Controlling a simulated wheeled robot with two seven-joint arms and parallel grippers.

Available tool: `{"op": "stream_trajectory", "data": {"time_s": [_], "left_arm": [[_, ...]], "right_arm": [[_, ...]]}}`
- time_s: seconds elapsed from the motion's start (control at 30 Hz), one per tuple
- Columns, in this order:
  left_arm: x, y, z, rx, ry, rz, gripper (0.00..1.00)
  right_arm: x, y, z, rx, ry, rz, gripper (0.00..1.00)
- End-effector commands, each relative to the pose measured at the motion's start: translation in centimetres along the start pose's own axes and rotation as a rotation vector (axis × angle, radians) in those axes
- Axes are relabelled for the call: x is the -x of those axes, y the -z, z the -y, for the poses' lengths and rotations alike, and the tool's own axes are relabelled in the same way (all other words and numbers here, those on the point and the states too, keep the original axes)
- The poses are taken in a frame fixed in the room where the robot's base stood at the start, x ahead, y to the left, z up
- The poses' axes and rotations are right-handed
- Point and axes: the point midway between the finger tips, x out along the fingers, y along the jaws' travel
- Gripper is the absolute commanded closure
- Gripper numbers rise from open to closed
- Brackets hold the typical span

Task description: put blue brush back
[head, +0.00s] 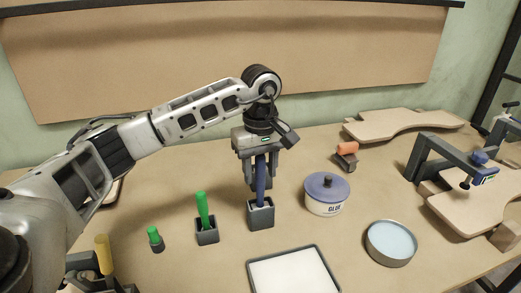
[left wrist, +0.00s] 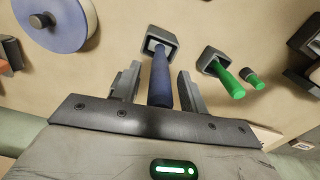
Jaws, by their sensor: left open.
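The blue brush (head: 260,182) stands upright in a small dark grey holder (head: 261,215) in the middle of the table. In the left wrist view, the blue handle (left wrist: 160,82) runs from the holder (left wrist: 153,38) back between the two fingers. My left gripper (head: 261,180) points down from above with its fingers either side of the handle. It is open, and gaps show between handle and fingers in the left wrist view (left wrist: 158,88). The brush's lower end is hidden inside the holder. My right gripper is not in view.
A green brush (head: 203,210) stands in a similar holder (head: 207,234) to the left. A blue-lidded glue pot (head: 326,194) is close on the right. A white tray (head: 293,275) lies in front, and a round tin (head: 390,243) and clamped curved boards (head: 470,208) are farther right.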

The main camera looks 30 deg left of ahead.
Motion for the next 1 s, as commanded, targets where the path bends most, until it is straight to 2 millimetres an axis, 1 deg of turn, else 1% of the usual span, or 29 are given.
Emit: {"op": "stream_trajectory", "data": {"time_s": [0.17, 0.3, 0.4, 0.5, 0.67, 0.87, 1.0], "left_arm": [[3.3, 0.0, -0.1, -0.001, -0.008, -0.004, 0.57], [6.4, 0.0, -0.1, -0.001, -0.008, -0.003, 0.57], [8.7, 0.0, -0.1, -0.001, -0.005, -0.005, 0.57], [10.2, 0.0, 0.0, 0.001, -0.004, -0.004, 0.57], [11.4, 0.0, 0.0, 0.0, -0.002, -0.002, 0.57], [11.5, 0.0, 0.0, 0.0, -0.001, 0.0, 0.57], [11.5, 0.0, 0.0, 0.0, -0.001, 0.0, 0.57]], "right_arm": [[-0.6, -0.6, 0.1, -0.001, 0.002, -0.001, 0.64], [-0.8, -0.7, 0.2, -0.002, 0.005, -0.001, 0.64], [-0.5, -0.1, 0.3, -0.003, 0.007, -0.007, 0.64], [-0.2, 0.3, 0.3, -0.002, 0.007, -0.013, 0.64], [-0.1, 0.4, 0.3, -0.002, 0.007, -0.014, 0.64], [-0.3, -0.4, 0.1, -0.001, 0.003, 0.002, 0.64], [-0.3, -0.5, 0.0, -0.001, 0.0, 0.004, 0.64]]}}
